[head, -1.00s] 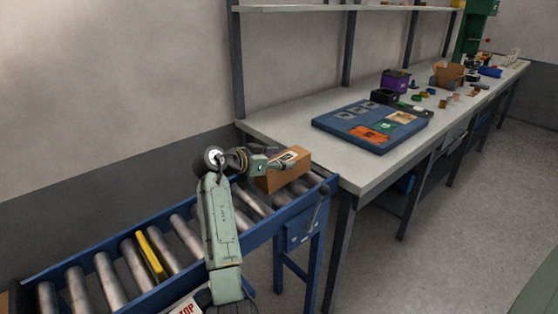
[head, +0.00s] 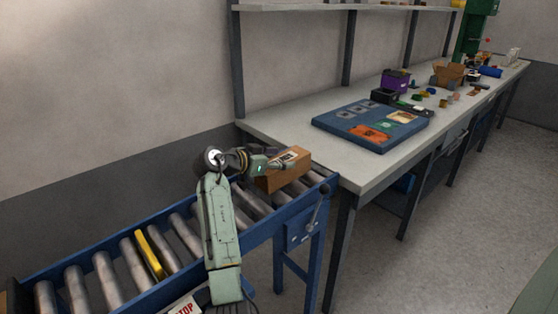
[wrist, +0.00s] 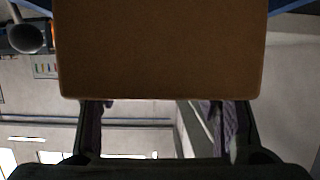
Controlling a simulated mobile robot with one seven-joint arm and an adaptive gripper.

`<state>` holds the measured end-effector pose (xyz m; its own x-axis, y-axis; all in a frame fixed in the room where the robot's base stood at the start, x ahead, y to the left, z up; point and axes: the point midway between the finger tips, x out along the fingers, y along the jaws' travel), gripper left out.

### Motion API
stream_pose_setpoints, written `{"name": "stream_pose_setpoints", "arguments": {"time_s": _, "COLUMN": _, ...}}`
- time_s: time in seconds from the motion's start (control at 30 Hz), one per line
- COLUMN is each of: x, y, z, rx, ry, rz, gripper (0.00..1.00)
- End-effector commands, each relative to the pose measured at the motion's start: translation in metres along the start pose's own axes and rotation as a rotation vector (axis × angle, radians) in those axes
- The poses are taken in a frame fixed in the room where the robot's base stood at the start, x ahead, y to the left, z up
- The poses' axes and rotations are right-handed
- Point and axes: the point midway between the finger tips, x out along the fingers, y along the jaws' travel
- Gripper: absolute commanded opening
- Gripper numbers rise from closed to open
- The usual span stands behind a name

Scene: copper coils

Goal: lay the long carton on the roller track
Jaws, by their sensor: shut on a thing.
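The long carton (head: 286,174) is a brown box with a white label on its top. In the head view it is at the right end of the roller track (head: 165,247), over or on the last rollers; I cannot tell whether it touches them. My gripper (head: 277,164) is shut on the carton, reaching in from the left. In the wrist view the carton (wrist: 160,48) fills the upper middle, with the gripper's fingers (wrist: 162,125) below it. The carton's underside is hidden in the head view.
The track has blue side rails and one yellow bar (head: 150,254) among its rollers. A long workbench (head: 280,132) adjoins its right end, with a blue tray (head: 336,129) and several small items on top. Rollers left of the carton are bare.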

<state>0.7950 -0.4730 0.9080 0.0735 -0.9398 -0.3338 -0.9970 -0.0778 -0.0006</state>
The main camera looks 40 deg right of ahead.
Motion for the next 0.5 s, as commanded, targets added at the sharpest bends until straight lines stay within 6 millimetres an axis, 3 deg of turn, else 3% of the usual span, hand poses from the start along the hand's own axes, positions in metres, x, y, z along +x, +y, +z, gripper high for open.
{"name": "stream_pose_setpoints", "arguments": {"time_s": 0.27, "x": 0.0006, "y": -0.0002, "z": 0.002, "rx": 0.001, "ry": 0.002, "rz": -0.001, "gripper": 0.17}}
{"name": "stream_pose_setpoints", "arguments": {"time_s": 0.3, "x": 0.0005, "y": -0.0001, "z": 0.0015, "rx": 0.001, "ry": 0.002, "rz": -0.001, "gripper": 0.6}}
{"name": "stream_pose_setpoints", "arguments": {"time_s": 0.5, "x": 0.0006, "y": -0.0002, "z": 0.002, "rx": 0.0, "ry": 0.001, "rz": -0.001, "gripper": 0.73}}
